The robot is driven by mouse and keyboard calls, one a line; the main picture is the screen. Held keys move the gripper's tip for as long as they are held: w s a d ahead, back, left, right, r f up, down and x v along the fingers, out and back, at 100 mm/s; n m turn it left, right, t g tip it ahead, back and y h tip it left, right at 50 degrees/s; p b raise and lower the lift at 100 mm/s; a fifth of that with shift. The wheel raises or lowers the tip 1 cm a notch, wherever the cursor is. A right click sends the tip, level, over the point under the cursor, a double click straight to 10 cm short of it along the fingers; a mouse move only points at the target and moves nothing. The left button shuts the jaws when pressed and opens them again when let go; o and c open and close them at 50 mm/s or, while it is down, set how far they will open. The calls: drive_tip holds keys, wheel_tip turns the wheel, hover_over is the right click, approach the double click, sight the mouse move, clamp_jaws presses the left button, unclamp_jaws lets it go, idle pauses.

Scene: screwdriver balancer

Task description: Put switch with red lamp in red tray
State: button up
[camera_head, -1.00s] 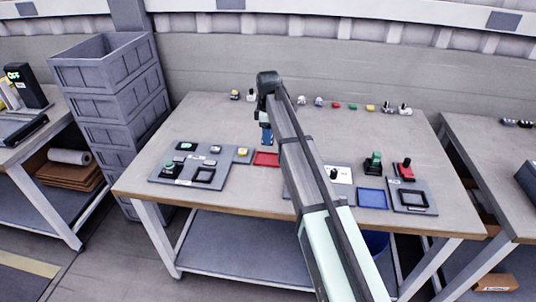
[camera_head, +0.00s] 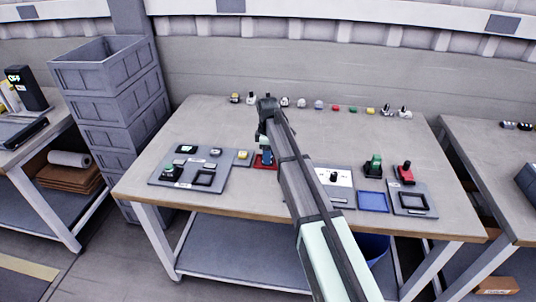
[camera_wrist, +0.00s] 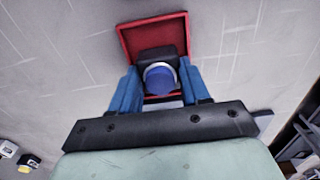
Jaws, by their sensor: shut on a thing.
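My gripper (camera_head: 266,152) points down at the red tray (camera_head: 262,167) near the front of the table. In the wrist view the blue fingers of my gripper (camera_wrist: 162,90) are shut on a switch with a round blue top (camera_wrist: 160,77) and a dark body. This switch is over or inside the red tray (camera_wrist: 150,33); I cannot tell whether it touches the tray floor. No red lamp shows on it. A red-topped device (camera_head: 405,171) stands at the right of the table, apart from my gripper.
A grey board with several parts (camera_head: 205,180) lies left of the tray, with a small yellow-topped piece (camera_head: 243,154) beside it. A white panel (camera_head: 338,177), a blue tray (camera_head: 373,201) and a green-topped device (camera_head: 374,165) lie to the right. Several small parts line the back edge.

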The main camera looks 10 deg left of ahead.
drive_tip(key=shift+f, duration=0.1)
drive_tip(key=o, duration=1.1)
drive_tip(key=shift+c, duration=0.2)
wheel_tip(320, 180, up, 12)
